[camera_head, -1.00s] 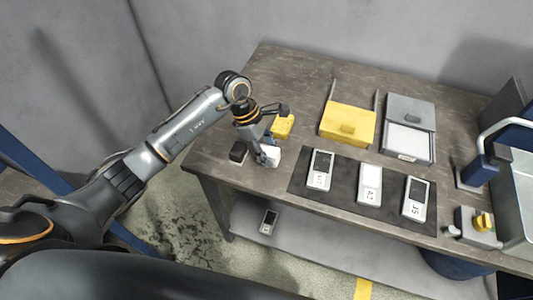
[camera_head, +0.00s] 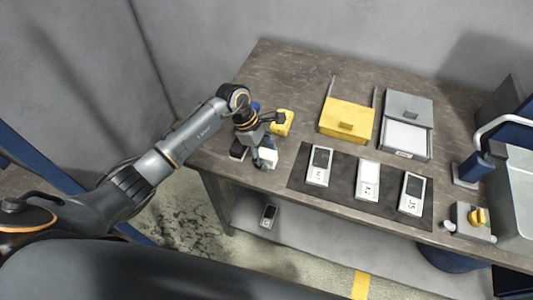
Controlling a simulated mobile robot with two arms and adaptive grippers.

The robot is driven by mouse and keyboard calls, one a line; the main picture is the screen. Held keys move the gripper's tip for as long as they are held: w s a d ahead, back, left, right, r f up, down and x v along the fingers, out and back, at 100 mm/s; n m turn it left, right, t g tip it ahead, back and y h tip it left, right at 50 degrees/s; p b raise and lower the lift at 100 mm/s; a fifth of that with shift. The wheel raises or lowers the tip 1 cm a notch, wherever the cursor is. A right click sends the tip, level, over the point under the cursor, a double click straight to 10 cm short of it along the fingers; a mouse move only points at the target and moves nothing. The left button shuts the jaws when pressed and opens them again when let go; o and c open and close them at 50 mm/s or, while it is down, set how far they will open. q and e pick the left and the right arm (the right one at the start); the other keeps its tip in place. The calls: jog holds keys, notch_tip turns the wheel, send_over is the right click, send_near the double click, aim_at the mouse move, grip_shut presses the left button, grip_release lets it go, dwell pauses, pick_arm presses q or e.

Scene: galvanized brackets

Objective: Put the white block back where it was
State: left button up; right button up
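The white block (camera_head: 268,157) is at the near left part of the workbench, by the front edge. My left gripper (camera_head: 264,155) points down at it, with a finger in front of the block's left side. The small size and overlap hide whether the fingers are closed on it, and whether the block rests on the bench. A dark block (camera_head: 238,150) is just left of the gripper, a yellow block (camera_head: 282,122) is behind it to the right, and a blue piece (camera_head: 255,107) shows partly behind my wrist. My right gripper is out of view.
A black mat (camera_head: 295,181) with three labelled handheld devices lies to the right. Behind it are a yellow box (camera_head: 346,115) and a grey box (camera_head: 409,104). A switch box (camera_head: 473,222) and blue-handled equipment stand at far right. The bench's back left is clear.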

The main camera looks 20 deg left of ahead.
pick_arm(q)
jog(key=shift+r, duration=0.3)
jog(key=b+v, duration=0.2)
jog(key=v, duration=0.9)
jog(key=shift+a+r+b, duration=0.15)
jog(key=shift+r+b, duration=0.15)
jog(key=shift+r, duration=0.05)
dwell(0.8)
